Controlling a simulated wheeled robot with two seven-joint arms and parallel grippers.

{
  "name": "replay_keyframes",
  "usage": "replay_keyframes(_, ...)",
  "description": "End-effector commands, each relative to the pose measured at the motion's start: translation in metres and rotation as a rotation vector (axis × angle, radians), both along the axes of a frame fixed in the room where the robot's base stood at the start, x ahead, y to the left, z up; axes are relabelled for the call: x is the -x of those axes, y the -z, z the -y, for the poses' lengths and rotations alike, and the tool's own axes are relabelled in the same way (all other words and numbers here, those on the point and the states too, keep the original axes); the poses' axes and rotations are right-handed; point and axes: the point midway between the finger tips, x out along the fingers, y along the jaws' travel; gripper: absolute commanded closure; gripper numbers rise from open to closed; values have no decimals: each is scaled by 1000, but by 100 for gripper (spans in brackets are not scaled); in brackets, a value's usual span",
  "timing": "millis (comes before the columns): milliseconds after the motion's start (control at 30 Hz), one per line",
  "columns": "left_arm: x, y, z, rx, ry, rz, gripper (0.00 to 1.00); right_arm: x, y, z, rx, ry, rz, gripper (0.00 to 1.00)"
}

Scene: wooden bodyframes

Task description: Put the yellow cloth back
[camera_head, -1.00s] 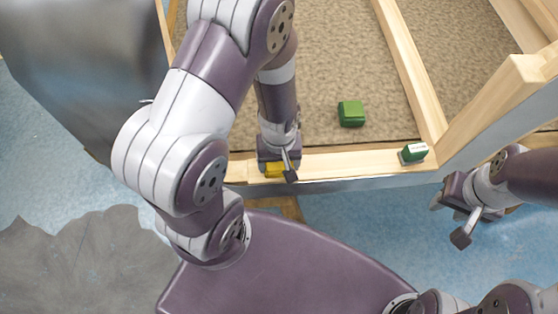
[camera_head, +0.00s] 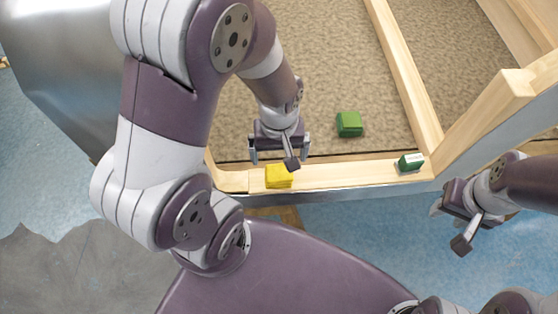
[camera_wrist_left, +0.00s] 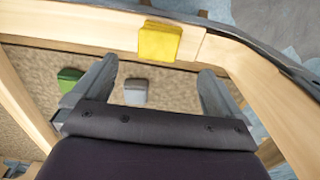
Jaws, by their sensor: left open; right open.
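The yellow cloth (camera_head: 279,177) is a small folded block lying on the front wooden beam (camera_head: 340,176). It also shows in the left wrist view (camera_wrist_left: 160,41), on the beam beyond the fingers. My left gripper (camera_head: 280,158) is open and empty, just behind and above the cloth, apart from it. My right gripper (camera_head: 447,212) is at the right, away from the cloth, in front of the frame, and looks empty.
A green block (camera_head: 349,124) lies on the brown surface inside the frame. A green and white block (camera_head: 411,161) sits on the beam's right part. A grey-white block (camera_wrist_left: 135,91) shows in the left wrist view. Wooden beams (camera_head: 404,75) border the open brown area.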

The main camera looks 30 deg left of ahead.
Motion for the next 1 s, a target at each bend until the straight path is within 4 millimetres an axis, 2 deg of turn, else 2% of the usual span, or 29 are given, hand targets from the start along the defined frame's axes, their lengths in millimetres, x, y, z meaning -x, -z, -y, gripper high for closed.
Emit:
replay_keyframes(167, -2, -24, -1, 0, 73, 17, 0, 0, -4, 0, 0, 0, 0, 57)
replay_keyframes(300, -4, -45, -3, -11, 383, 78, 0, 0, -3, 0, 0, 0, 0, 57)
replay_keyframes(433, -5, -52, -5, -27, 556, 110, 0, 0, -3, 0, 0, 0, 0, 57)
replay_keyframes(1000, -5, -53, -5, -29, 571, 115, 0, 0, -3, 0, 0, 0, 0, 57)
